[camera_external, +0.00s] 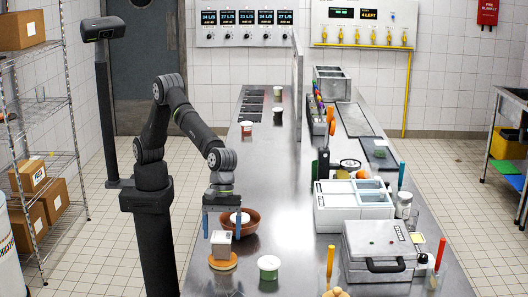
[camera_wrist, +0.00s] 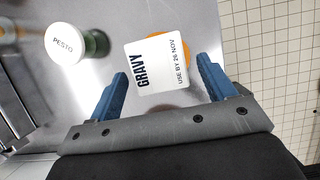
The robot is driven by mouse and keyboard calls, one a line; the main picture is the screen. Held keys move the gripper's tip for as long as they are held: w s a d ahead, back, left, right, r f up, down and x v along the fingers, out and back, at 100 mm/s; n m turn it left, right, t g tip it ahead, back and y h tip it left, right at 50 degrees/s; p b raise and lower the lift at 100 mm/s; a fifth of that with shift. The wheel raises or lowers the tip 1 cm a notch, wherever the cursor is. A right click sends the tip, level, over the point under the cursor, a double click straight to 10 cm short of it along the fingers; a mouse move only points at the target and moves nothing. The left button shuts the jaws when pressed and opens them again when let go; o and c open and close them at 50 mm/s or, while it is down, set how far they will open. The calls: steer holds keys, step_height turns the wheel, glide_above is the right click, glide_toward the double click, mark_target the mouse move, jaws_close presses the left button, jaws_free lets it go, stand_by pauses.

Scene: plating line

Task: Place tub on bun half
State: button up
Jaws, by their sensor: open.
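A pale square tub (camera_external: 221,248) stands upright on the orange bun half (camera_external: 229,266) near the front of the left counter. In the wrist view the tub's white lid (camera_wrist: 152,62) reads GRAVY, USE BY 26 NOV. A strip of the bun half (camera_wrist: 183,48) shows past the lid's edge; the rest is hidden beneath the tub. My gripper (camera_external: 222,234) is just above the tub, pointing down. Its blue fingers (camera_wrist: 162,74) are apart, one on each side of the lid, with visible gaps between them and it.
A green tub with a white PESTO lid (camera_external: 269,262) stands to the right; it also shows in the wrist view (camera_wrist: 64,44). A brown bowl (camera_external: 252,226) with a white item stands close behind my gripper.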

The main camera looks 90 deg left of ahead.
mark_target(222, 234)
steer(key=v, duration=0.8)
steer(key=x, duration=1.2)
steer(key=shift+d+r, duration=0.1)
steer(key=shift+r, duration=1.85)
steer(key=shift+f, duration=0.15)
